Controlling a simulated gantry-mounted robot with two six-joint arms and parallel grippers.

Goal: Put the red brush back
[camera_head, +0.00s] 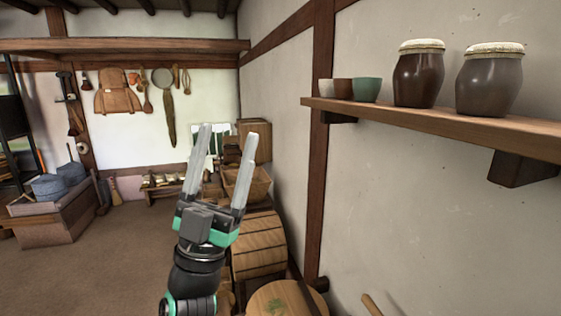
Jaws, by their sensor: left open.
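I cannot make out a red brush anywhere in this view. My left gripper (227,134) is raised in the middle of the view, its two pale fingers pointing up and spread apart. Nothing shows between the fingers. It is in front of the wooden boxes and barrel by the corner and hides parts of them. My right gripper is not in view.
A wooden shelf (440,122) on the right wall bears small cups and two covered jars (418,78). A barrel (258,245) and a round lid (283,300) stand below. A satchel (118,92) hangs on the back wall. The floor (100,265) at left is clear.

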